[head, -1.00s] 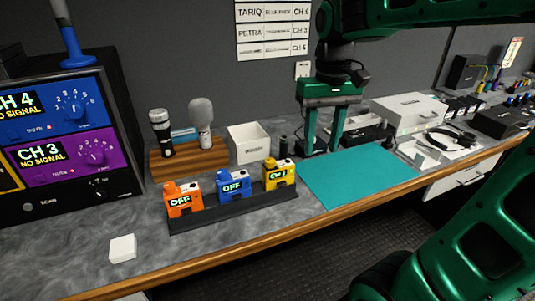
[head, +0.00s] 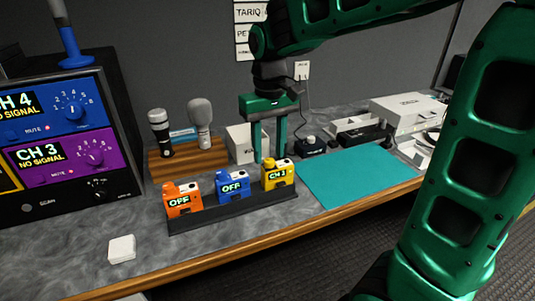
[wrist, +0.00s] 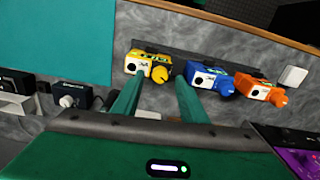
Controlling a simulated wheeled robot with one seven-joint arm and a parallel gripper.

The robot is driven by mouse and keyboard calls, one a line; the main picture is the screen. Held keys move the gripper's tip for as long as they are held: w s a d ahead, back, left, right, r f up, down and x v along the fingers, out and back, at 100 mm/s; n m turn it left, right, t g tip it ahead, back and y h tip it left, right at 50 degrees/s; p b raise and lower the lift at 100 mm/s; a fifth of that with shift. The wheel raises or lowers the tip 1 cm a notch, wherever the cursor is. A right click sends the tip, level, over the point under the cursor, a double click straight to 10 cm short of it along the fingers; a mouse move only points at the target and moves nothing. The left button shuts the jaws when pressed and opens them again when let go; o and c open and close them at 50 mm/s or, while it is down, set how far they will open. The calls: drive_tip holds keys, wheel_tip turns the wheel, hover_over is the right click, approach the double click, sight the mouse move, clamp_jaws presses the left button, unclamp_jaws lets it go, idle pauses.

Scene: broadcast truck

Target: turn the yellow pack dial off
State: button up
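My gripper (head: 268,160) points down just behind and left of the yellow pack in the head view. Its two green fingers are apart with nothing between them. In the wrist view my gripper (wrist: 155,85) has its fingertips close to the yellow dial, one on each side; I cannot tell whether they touch.
The blue pack (head: 233,187) and orange pack (head: 183,199) stand in the same rack, both reading OFF. A white box (head: 240,145) and microphones on a wooden stand (head: 185,160) are behind. A teal mat (head: 355,178) lies clear to the right.

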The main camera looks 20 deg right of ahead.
drive_tip(key=shift+f, duration=0.9)
clamp_jaws()
drive_tip(key=shift+n, duration=2.9)
